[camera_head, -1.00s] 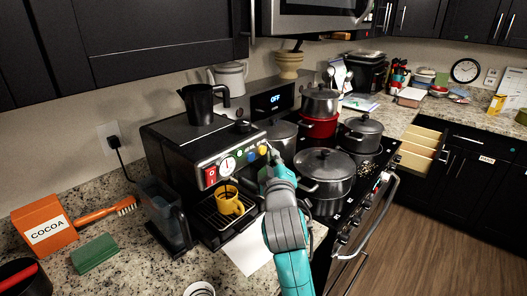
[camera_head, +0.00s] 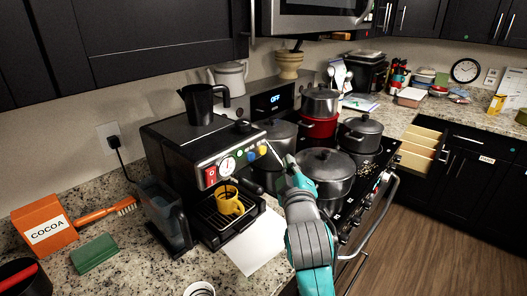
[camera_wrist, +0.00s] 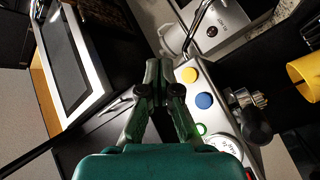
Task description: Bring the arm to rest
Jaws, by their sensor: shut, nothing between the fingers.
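My gripper (camera_head: 289,163) is in front of the right end of the coffee machine (camera_head: 190,140), between its button panel and the stove pots. In the wrist view my gripper (camera_wrist: 159,68) shows its two fingers close together, shut and empty. The machine's yellow button (camera_wrist: 189,75) and blue button (camera_wrist: 204,101) lie just right of the fingers there. My arm reaches up from the bottom of the head view and hides part of the stove front.
A large lidded pot (camera_head: 325,165) stands on the stove close to the right of my gripper. A yellow mug (camera_head: 229,200) sits on the machine's tray. White paper (camera_head: 255,245) lies on the counter. An open drawer (camera_head: 425,145) is farther right.

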